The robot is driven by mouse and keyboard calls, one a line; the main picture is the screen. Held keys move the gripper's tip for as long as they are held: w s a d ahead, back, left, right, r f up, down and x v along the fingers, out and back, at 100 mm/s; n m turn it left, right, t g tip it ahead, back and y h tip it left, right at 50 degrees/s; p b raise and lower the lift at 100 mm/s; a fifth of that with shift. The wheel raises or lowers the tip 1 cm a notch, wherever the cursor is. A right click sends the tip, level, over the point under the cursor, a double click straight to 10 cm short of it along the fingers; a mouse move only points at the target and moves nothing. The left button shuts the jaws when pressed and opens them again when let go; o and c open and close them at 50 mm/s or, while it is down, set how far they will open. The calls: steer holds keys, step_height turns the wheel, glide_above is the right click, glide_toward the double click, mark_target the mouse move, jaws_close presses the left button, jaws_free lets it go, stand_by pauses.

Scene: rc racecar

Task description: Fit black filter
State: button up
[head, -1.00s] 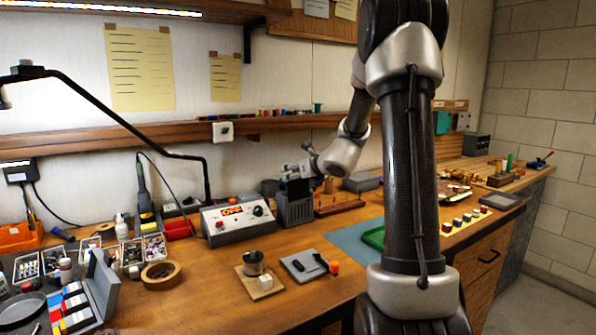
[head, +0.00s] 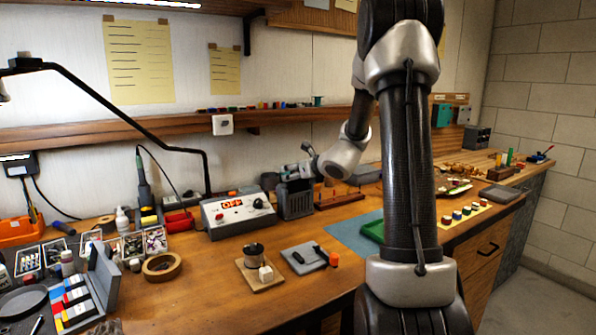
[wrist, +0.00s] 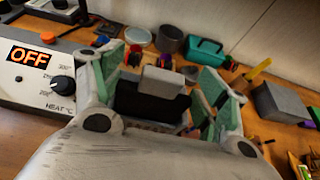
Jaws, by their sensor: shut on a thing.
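My gripper (wrist: 160,90) shows in the wrist view with its pale green fingers on both sides of a black block (wrist: 135,100), which I take for the black filter, and is shut on it. A lighter grey block (wrist: 163,82) shows at the black block's upper edge. In the head view my gripper (head: 300,173) is at the top of a dark grey ribbed box (head: 295,202) on the bench. The filter cannot be made out there. I cannot tell how far it sits inside the box.
A control unit reading OFF (head: 238,213) stands close left of the box. A wooden rack (head: 340,199) is to its right. A teal container (wrist: 205,52) and a grey block (wrist: 285,102) stand around my gripper.

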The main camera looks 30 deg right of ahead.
steer(key=shift+f, duration=1.2)
steer(key=o, duration=0.8)
steer(key=shift+o, duration=0.2)
steer(key=shift+s, duration=0.1)
steer(key=v, duration=1.1)
steer(key=shift+s, duration=0.4)
steer(key=shift+r, duration=0.15)
